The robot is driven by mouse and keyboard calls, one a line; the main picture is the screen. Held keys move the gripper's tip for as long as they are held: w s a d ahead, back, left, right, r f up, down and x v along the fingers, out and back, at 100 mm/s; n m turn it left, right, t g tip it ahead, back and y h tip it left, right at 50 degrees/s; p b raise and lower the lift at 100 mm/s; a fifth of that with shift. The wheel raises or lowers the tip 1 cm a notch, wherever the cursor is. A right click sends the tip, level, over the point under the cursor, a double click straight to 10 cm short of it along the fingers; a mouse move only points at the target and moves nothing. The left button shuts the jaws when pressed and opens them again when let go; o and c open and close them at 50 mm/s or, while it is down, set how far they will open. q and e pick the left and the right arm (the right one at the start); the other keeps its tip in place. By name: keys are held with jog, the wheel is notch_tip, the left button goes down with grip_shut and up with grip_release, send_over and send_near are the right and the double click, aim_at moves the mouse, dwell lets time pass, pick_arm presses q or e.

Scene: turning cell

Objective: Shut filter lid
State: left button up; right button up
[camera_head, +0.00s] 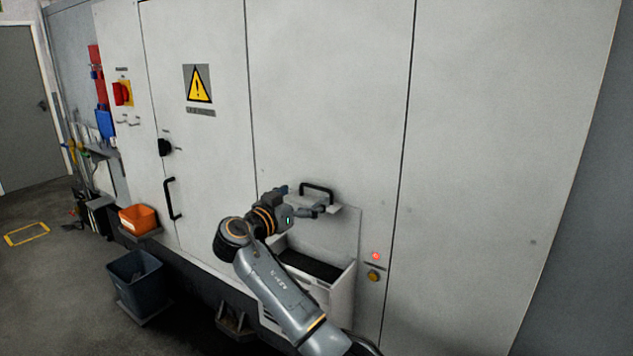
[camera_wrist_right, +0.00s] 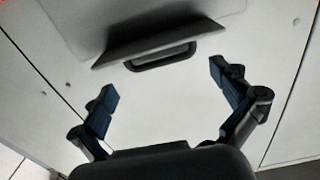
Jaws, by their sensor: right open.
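The filter lid (camera_head: 338,236) is a pale panel that stands raised against the machine front, above an open filter box (camera_head: 342,290) with a dark inside. A black handle (camera_head: 317,188) sits at the lid's upper edge. My right gripper (camera_head: 304,200) is open, close in front of the handle. In the right wrist view the handle (camera_wrist_right: 160,60) lies just beyond and between the spread blue-tipped fingers of the right gripper (camera_wrist_right: 160,83), with nothing between them. My right arm hides part of the filter box. My left gripper is not in view.
A red light (camera_head: 375,255) and a yellow button (camera_head: 373,275) are right of the box. An orange bin (camera_head: 138,219) and a dark grey bin (camera_head: 140,285) stand at the left. A black door handle (camera_head: 172,198) sticks out. Floor at the far left is mostly clear.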

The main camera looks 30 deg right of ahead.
aim_at(315, 189)
jog(key=p+x, duration=0.1)
jog(key=x, duration=0.3)
jog(key=shift+w+d+r, duration=0.1)
jog(key=shift+d, duration=0.1)
jog(key=shift+w+d, duration=0.2)
jog(key=shift+d, duration=0.3)
